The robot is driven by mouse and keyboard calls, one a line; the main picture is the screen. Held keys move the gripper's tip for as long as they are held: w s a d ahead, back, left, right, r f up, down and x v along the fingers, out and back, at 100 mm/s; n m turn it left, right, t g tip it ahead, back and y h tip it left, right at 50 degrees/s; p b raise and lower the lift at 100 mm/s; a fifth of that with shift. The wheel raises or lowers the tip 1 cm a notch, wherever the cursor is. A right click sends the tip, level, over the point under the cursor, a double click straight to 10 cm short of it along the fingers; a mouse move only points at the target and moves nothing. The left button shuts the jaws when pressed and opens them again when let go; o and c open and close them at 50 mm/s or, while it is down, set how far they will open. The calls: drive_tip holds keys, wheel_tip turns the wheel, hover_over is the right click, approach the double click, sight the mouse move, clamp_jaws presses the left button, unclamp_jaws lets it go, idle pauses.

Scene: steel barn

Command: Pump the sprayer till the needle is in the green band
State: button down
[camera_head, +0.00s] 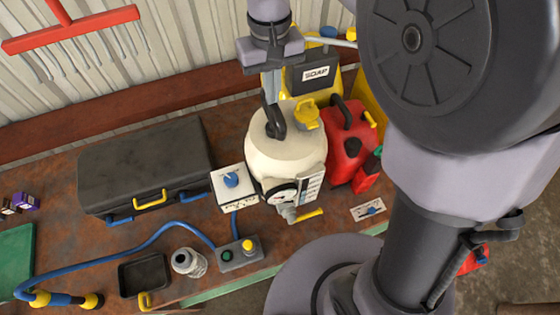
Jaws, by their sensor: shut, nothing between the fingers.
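The sprayer (288,155) is a cream round tank standing upright on the bench, in the middle of the view. Its dark pump handle (275,126) is on top, with a yellow cap (306,113) beside it. A small round gauge (282,194) is on the tank's front. The gauge is too small here to read the needle or tell where the green band lies. My gripper (272,98) points down at the handle from above, its fingers shut. I cannot tell whether the fingertips touch the handle.
A red canister (347,143) stands close on the sprayer's right. A yellow SOAP container (331,78) is behind. A black case (146,163) lies on the left. A blue hose (125,252), a control box (240,254) and a dark tray (143,273) are in front.

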drive_tip(key=shift+f+b, duration=0.3)
drive_tip(key=shift+f, duration=0.35)
drive_tip(key=shift+r, duration=0.15)
wheel_tip(320, 180, up, 8)
drive_tip(key=p, duration=0.7)
drive_tip(key=shift+f, duration=0.3)
drive_tip(key=shift+f+b, duration=2.8)
drive_tip(key=shift+f, duration=1)
wheel_tip(320, 180, up, 8)
drive_tip(key=p, duration=0.7)
drive_tip(key=shift+f, duration=0.15)
